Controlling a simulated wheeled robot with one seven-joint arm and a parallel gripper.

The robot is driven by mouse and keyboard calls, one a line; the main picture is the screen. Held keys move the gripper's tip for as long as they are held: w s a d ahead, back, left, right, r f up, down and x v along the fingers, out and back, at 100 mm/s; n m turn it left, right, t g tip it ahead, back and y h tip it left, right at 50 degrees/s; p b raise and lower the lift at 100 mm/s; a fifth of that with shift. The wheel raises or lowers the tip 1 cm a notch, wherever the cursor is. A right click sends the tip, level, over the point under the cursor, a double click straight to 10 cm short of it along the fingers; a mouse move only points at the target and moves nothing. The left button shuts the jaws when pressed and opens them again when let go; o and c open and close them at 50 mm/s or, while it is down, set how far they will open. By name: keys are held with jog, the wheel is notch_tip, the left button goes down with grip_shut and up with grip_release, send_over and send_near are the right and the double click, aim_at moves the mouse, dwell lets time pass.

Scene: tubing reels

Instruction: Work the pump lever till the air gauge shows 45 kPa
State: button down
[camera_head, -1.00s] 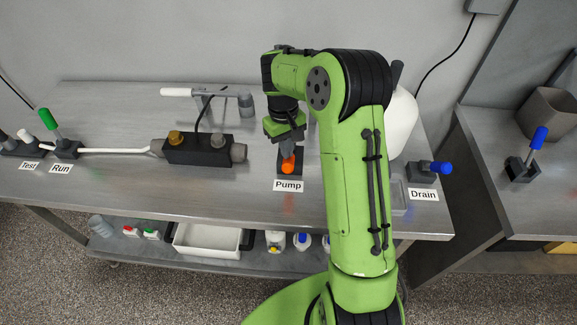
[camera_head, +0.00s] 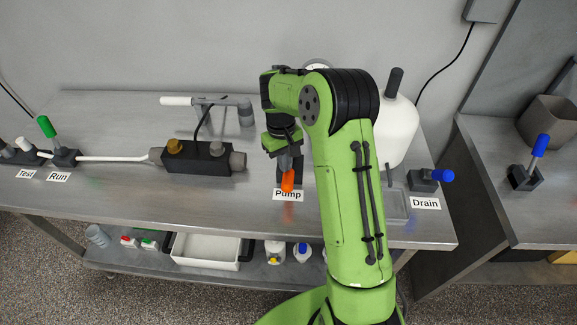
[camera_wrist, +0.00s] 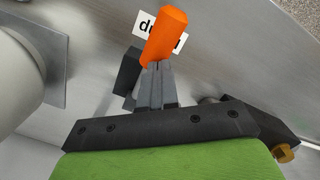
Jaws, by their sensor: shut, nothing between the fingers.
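The pump lever's orange handle (camera_head: 288,180) tilts toward the table's front edge, partly over the "Pump" label (camera_head: 281,196). The handle also shows in the wrist view (camera_wrist: 167,35). My gripper (camera_head: 286,162) is shut, with its fingertips right behind the handle; in the wrist view the closed fingers (camera_wrist: 154,78) meet or nearly meet the handle's base. I cannot tell whether they touch. The lever's dark base (camera_wrist: 128,70) is beside the fingers. A pale round rim (camera_head: 317,63), possibly the air gauge, peeks out behind my arm. No reading can be seen.
A white tank (camera_head: 398,130) stands right of my arm. The blue Drain lever (camera_head: 441,175) is at the table's right end. A dark valve block (camera_head: 197,159) lies left of the pump; the green Run lever (camera_head: 46,127) is farther left.

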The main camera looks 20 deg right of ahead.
jog(key=shift+w+a+r+p, duration=0.1)
jog(key=shift+w+r+p, duration=0.15)
jog(key=shift+w, duration=0.2)
jog(key=shift+w+a+r+p, duration=0.1)
jog(key=shift+w+r+p, duration=0.15)
jog(key=shift+w, duration=0.2)
notch_tip(320, 180, up, 16)
jog(key=w+p, duration=0.1)
jog(key=p, duration=0.1)
jog(key=shift+w, duration=0.35)
jog(key=shift+f, duration=0.1)
dwell(1.1)
